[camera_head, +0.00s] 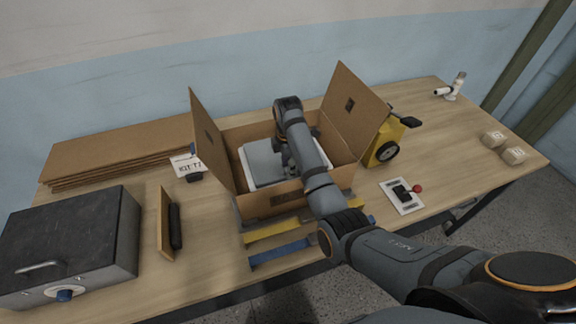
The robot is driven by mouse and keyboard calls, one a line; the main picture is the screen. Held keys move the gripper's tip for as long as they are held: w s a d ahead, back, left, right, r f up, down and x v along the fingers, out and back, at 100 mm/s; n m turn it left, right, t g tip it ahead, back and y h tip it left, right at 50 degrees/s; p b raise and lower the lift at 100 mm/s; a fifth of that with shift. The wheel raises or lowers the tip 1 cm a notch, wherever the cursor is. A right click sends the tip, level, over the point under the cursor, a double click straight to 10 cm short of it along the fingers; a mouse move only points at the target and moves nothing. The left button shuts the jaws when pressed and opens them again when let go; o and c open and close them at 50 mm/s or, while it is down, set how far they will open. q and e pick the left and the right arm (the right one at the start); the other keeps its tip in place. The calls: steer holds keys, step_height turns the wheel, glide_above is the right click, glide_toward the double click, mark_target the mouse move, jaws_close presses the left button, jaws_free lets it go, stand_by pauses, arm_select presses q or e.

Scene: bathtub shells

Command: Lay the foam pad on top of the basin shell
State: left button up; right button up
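An open cardboard box (231,134) stands in the middle of the table. A grey flat pad (259,160), which looks like the foam pad, is inside it. A white edge, which looks like the basin shell (246,178), shows under and around the pad. My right arm reaches over the front of the box, and my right gripper (285,160) is down inside at the pad's right part. My forearm hides most of its fingers and the right part of the pad, so I cannot tell whether it grips. My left gripper is out of view.
The box flaps stand up at left (207,140) and right (355,112). A dark-topped metal box (70,245) is at left, flat cardboard sheets (115,150) behind it. A yellow tape dispenser-like device (384,146) and a switch plate (402,196) are right. The table's right part is mostly clear.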

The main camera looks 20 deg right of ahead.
steer(key=shift+r, duration=0.25)
step_height(320, 180, up, 3)
steer(key=shift+w+r+b, duration=0.1)
steer(key=shift+r+b, duration=0.05)
steer(key=shift+b, duration=0.55)
step_height(320, 180, up, 9)
steer(key=p, duration=0.9)
steer(key=shift+r, duration=0.2)
